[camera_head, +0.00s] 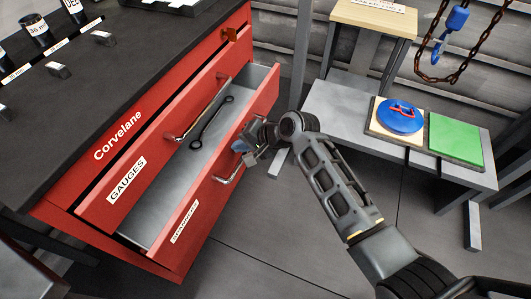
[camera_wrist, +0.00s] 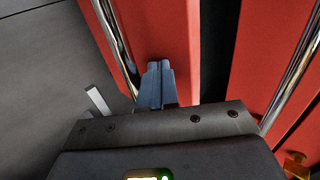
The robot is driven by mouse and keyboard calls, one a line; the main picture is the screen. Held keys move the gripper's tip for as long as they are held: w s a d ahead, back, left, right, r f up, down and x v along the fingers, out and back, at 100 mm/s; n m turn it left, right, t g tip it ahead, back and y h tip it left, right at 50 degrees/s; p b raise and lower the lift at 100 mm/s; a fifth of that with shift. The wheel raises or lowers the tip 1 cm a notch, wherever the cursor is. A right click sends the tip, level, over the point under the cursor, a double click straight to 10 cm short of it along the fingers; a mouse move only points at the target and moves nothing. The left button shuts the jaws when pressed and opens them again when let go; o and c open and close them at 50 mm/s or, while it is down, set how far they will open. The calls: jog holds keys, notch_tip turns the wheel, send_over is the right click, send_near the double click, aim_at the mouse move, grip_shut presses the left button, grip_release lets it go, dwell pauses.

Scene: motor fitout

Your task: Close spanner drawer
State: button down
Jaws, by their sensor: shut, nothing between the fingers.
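The open drawer (camera_head: 214,175) is a red-fronted grey tray low in the red cabinet, pulled well out. A dark spanner (camera_head: 212,121) lies inside it. My gripper (camera_head: 243,146) is at the outer side of this drawer's front, near the handle's far end. In the wrist view its closed fingertips (camera_wrist: 158,68) lie over the red front, beside the handle and not around it. I cannot tell whether they touch the front.
A grey bench (camera_head: 340,115) at right holds a blue round object (camera_head: 400,116) and a green pad (camera_head: 455,138). Floor before the drawer is clear.

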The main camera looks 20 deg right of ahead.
jog(key=w+a+b, duration=0.1)
jog(key=w+a, duration=0.3)
jog(key=shift+w+a, duration=0.35)
jog(key=shift+r, duration=0.1)
